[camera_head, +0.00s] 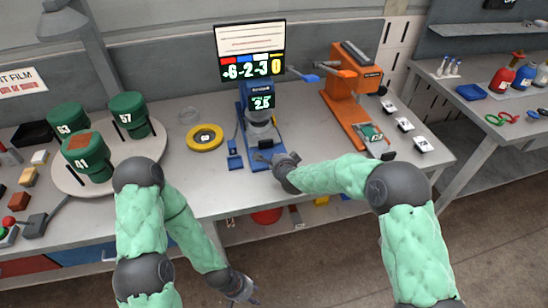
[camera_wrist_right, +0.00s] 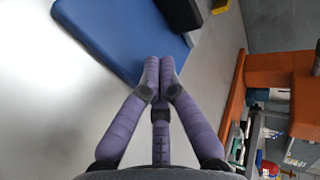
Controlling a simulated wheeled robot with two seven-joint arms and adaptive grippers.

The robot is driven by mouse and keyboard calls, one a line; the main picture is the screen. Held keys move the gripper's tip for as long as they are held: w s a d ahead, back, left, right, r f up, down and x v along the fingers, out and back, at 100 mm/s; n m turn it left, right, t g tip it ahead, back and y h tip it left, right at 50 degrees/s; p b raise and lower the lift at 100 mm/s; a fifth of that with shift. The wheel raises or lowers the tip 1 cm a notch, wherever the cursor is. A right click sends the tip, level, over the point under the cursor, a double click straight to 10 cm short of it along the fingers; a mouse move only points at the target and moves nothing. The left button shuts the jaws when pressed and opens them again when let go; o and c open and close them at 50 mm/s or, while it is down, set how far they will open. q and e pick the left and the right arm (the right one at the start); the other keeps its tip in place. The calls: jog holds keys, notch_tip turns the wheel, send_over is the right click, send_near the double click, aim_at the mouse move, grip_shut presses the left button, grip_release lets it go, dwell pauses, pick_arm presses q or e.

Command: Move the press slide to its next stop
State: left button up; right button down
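A blue upright device (camera_head: 243,125) with a small lit display and a grey round part stands mid-bench. An orange frame (camera_head: 345,85) to its right has a blue-tipped lever (camera_head: 308,77) and a long orange base. I cannot tell for sure which part is the press slide. My right gripper (camera_head: 262,158) is low at the front of the blue device. In the right wrist view its purple fingers (camera_wrist_right: 160,75) meet at the tips, with nothing visible between them, over or beside the blue base plate (camera_wrist_right: 115,35). My left gripper (camera_head: 245,293) hangs below the bench's front edge; its fingers are unclear.
A round turntable (camera_head: 140,145) with several green numbered cylinders (camera_head: 66,118) stands at the left. A yellow ring (camera_head: 205,137) lies mid-bench. A screen (camera_head: 250,50) stands behind. White tags (camera_head: 422,144) lie right of the orange base.

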jog(key=p+v, duration=0.1)
jog(key=v, duration=0.6)
jog(key=shift+s+r, duration=0.25)
jog(key=shift+s, duration=0.05)
pick_arm(q)
jog(key=shift+s+r, duration=0.15)
jog(key=shift+r, duration=0.65)
pick_arm(e)
jog(key=shift+s, duration=0.1)
